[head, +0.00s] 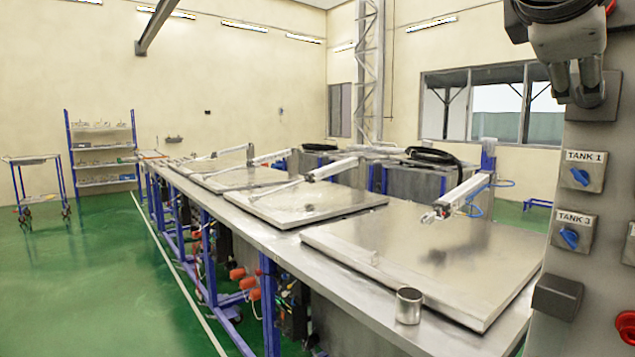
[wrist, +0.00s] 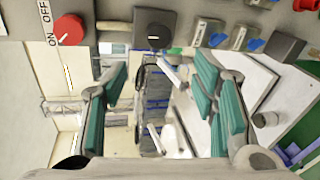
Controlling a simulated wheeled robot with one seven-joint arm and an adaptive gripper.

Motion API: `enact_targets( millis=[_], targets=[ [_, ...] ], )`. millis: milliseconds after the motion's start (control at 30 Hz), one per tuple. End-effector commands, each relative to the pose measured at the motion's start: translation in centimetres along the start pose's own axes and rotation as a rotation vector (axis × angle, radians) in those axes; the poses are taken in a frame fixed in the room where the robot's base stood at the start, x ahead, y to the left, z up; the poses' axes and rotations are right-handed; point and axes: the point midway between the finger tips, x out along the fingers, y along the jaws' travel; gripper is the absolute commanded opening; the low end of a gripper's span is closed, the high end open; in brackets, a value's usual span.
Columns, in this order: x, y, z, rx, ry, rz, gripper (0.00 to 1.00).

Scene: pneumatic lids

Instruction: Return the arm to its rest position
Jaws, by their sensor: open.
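My gripper (wrist: 162,85) is open and empty in the wrist view, with its teal finger pads spread wide apart. The control panel (wrist: 105,20) lies beyond the fingertips along the top of that view. In the head view, part of my arm end (head: 560,40) shows at the top right, in front of the upper panel; the fingers are hard to make out there. On the panel, a black knob (wrist: 154,37) sits above the gap between the fingers, and a red ON/OFF knob (wrist: 68,30) is to its left. No finger visibly holds any knob.
Blue-knobbed switches marked TANK 1 (head: 580,172) and TANK 3 (head: 572,235) are on the panel. Large metal lids, the nearest (head: 440,255), lie flat on the tank row. A metal cup (head: 409,306) stands by the near lid. Green floor (head: 100,290) is clear at left.

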Motion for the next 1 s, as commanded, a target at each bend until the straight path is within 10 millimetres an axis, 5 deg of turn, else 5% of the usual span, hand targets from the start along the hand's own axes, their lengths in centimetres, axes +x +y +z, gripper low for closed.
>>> enact_targets(
  millis=[100, 267, 500, 700, 1000],
  targets=[
    [0.5, -8.5, -0.1, 0.167, 0.052, -0.206, 0.53],
    [-0.4, -19.6, -0.3, 0.412, 0.069, -0.497, 0.53],
    [-4.6, -33.9, -0.6, 0.758, -0.005, -0.918, 0.53],
    [-7.5, -39.3, -0.8, 0.911, -0.079, -1.109, 0.53],
    [-7.9, -40.1, -0.9, 0.935, -0.094, -1.139, 0.53]
  ],
)
